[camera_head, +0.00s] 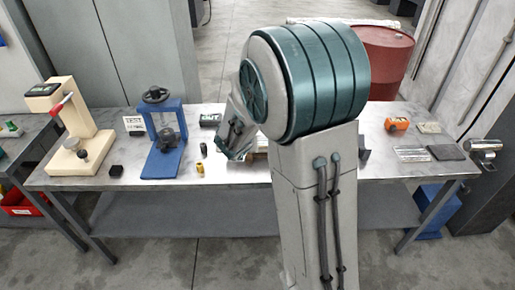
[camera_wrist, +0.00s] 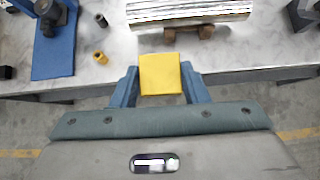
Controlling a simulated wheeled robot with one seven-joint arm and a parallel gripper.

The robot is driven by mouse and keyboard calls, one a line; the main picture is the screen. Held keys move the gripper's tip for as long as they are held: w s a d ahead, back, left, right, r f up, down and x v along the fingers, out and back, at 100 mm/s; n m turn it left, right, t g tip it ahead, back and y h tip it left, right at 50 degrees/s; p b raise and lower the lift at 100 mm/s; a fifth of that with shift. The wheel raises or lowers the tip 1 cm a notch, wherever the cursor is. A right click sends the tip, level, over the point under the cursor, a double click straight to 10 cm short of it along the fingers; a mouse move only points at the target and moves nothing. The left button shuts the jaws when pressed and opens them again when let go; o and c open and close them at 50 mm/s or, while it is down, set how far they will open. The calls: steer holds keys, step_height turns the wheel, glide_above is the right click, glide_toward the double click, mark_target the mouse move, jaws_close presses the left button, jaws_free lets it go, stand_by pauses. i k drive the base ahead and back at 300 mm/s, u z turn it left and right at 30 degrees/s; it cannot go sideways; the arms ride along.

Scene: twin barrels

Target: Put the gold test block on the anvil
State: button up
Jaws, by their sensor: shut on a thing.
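The gold test block (camera_wrist: 160,76) is a flat yellow square in the wrist view. My gripper (camera_wrist: 162,72) is shut on it, with a blue finger at each side. The bench lies below and beyond the block. In the head view my arm hides the block and the fingertips. A cream bench tester (camera_head: 68,125) stands at the far left, with a small dark round post on its base that looks like the anvil (camera_head: 83,155). A blue press (camera_head: 165,135) stands to its right; I cannot tell whether it also has an anvil.
A small brass cylinder (camera_wrist: 100,57) and a dark one (camera_wrist: 101,20) stand on the metal bench (camera_head: 225,172). A silver bar (camera_wrist: 185,12) rests on brown supports. A black block (camera_head: 116,171) lies between tester and press. An orange device (camera_head: 397,125) is at right.

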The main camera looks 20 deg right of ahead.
mark_target(71, 142)
steer(key=z, duration=0.95)
steer(key=i, duration=1.25)
steer(key=u, duration=0.45)
